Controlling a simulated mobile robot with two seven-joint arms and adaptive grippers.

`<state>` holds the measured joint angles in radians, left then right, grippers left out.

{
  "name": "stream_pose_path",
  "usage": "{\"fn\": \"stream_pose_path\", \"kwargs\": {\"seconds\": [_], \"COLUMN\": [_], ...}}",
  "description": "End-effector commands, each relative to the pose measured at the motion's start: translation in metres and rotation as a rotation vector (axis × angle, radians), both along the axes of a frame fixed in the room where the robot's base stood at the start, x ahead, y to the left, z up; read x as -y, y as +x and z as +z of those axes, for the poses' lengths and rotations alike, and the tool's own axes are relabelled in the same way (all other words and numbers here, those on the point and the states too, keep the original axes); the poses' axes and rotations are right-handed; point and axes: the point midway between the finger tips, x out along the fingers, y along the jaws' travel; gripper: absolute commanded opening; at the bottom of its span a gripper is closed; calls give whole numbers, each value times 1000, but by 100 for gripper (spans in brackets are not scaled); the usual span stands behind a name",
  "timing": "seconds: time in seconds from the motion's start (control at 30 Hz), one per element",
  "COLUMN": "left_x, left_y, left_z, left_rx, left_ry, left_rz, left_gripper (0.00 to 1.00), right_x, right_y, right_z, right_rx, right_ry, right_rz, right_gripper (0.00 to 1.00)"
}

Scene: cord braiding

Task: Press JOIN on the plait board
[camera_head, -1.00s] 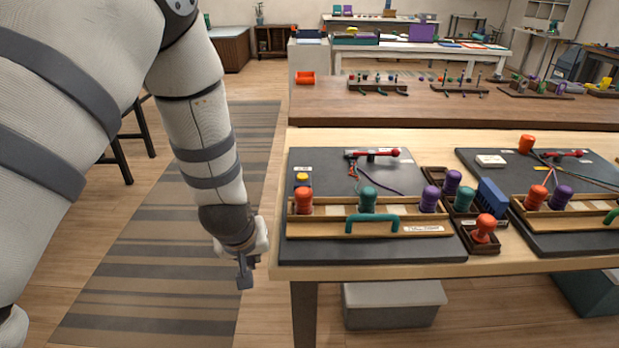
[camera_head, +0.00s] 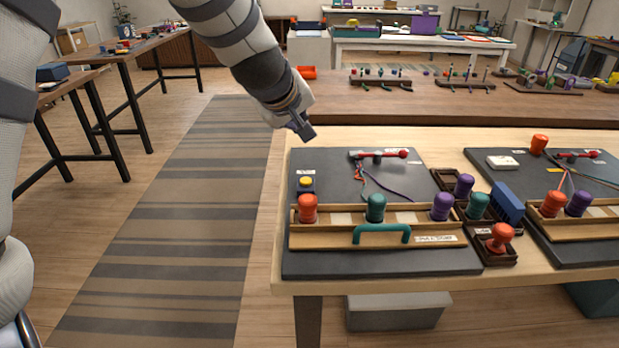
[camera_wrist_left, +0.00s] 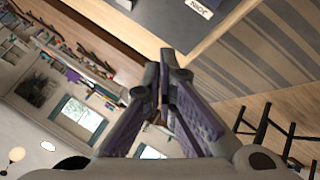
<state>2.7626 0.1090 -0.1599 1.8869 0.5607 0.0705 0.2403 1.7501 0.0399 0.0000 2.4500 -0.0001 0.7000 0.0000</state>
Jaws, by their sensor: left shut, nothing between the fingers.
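The near plait board (camera_head: 380,264) is a dark slab on the wooden table, with a wooden rack across its front. A yellow button (camera_head: 306,181) stands on a dark block at its left edge, with small labels beside it too small to read here. My left gripper (camera_head: 307,134) is shut and empty, above the board's far left corner, apart from the button. Its closed fingers show in the wrist view (camera_wrist_left: 166,75). My right gripper is out of view.
Red (camera_head: 307,208), green (camera_head: 375,207) and purple bobbins (camera_head: 442,206) stand in the rack behind a green handle (camera_head: 382,234). A red lever (camera_head: 383,154) with cords lies at the back. A second board (camera_head: 575,249) is at right. The striped rug area (camera_head: 190,230) is clear.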

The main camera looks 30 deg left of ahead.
Motion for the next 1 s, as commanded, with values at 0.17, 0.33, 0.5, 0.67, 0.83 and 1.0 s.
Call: {"fn": "stream_pose_path", "kwargs": {"seconds": [0.17, 0.33, 0.5, 0.67, 0.83, 1.0], "left_x": [0, 0, 0, 0, 0, 0], "left_y": [0, -1, -1, -1, 0, 0], "left_z": [-1, -16, -42, -65, -84, -89], "left_rx": [-1, -4, -4, -5, -6, -2], "left_ry": [1, -2, -3, -2, 0, 0], "left_rz": [0, 1, 1, -1, 0, -1], "left_gripper": [0, 0, 0, 0, 0, 0], "right_x": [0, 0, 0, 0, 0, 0], "right_y": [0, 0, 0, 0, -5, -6], "right_z": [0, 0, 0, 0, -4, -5], "right_rx": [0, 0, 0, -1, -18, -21], "right_ry": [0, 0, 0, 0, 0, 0], "right_rz": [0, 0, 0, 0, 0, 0], "right_gripper": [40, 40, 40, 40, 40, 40]}}
